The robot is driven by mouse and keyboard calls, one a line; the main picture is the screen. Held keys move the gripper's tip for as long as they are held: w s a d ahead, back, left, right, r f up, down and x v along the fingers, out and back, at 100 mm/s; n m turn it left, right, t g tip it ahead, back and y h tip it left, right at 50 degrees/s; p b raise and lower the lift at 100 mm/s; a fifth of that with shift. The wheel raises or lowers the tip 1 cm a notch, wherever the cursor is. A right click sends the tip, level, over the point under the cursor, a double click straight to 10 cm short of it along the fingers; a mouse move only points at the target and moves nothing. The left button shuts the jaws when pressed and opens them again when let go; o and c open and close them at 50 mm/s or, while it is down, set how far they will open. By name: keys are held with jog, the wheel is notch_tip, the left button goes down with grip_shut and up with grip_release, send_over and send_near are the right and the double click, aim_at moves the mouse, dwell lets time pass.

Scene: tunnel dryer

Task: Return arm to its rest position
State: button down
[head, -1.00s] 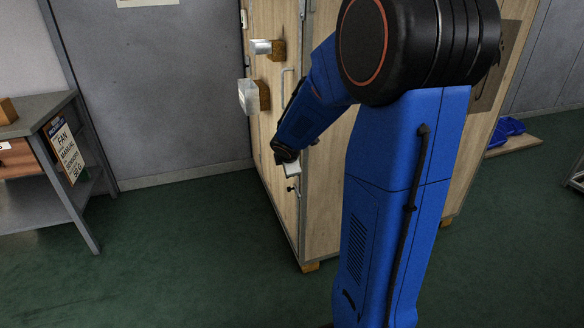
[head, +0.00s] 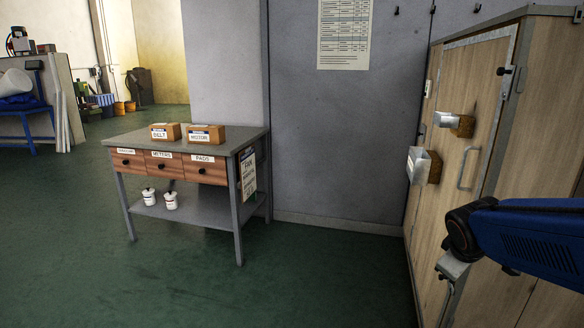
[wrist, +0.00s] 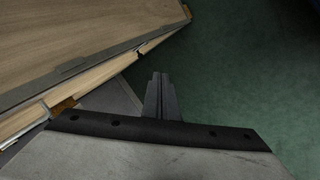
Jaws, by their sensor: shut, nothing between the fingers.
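My blue arm (head: 530,238) reaches in from the right edge of the head view, in front of the wooden dryer cabinet. Its black wrist and pale gripper mount (head: 453,267) hang at the lower right, low beside the cabinet's door side. In the wrist view my gripper (wrist: 160,78) points away from the camera with its two grey fingers together and nothing between them. Green floor lies beyond the fingertips. The fingers are too small to make out clearly in the head view.
A grey workbench (head: 212,146) stands left; open green floor (head: 300,275) lies between.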

jog(key=s+a+m+y, duration=0.1)
jog(key=s+a+m, duration=0.2)
jog(key=s, duration=0.6)
jog(key=s+a+m+g+y, duration=0.1)
jog(key=s+a+m+y, duration=0.1)
jog(key=s+a, duration=0.6)
jog(key=shift+s+a+r+m+y, duration=0.2)
jog(key=shift+s+a+m+y, duration=0.1)
jog(key=shift+s+m, duration=0.35)
jog(key=shift+w+d, duration=0.1)
